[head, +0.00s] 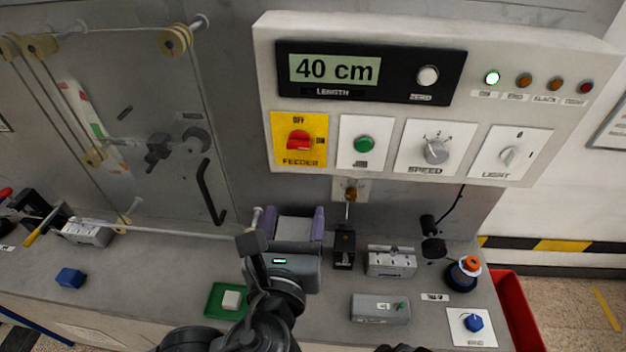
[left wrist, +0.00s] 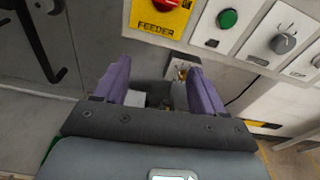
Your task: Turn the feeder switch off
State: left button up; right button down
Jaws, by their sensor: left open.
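The feeder switch is a red knob (head: 299,141) on a yellow plate (head: 282,124) at the left of the control panel. OFF is printed above the knob and ON to its right. The knob looks roughly level, towards ON. The left wrist view shows the knob's lower part (left wrist: 168,3) cut by the top edge. My left gripper (head: 298,212) is below the switch, apart from it. Its purple fingers are spread with nothing between them, as the left wrist view also shows (left wrist: 160,72). My right gripper does not show.
The panel (head: 390,190) also has a green button (head: 364,144), a speed knob (head: 436,150), a light switch (head: 508,157) and a display reading 40 cm (head: 334,69). Below are a metal block (head: 391,262), a grey box (head: 380,308) and a green tray (head: 214,303). A door handle (head: 210,192) stands left.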

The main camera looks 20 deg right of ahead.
aim_at(298, 148)
pick_arm(q)
jog(key=shift+m+t+h, duration=0.3)
jog(key=shift+m+t, duration=0.1)
jog(key=shift+t, duration=0.4)
jog(key=w+d+r, duration=0.1)
jog(key=w, duration=0.2)
jog(key=w+d+r, duration=0.2)
jog(key=w, duration=0.1)
jog(key=w+d+r, duration=0.1)
jog(key=w, duration=0.3)
jog(key=shift+d+r, duration=0.2)
jog(key=shift+d, duration=0.2)
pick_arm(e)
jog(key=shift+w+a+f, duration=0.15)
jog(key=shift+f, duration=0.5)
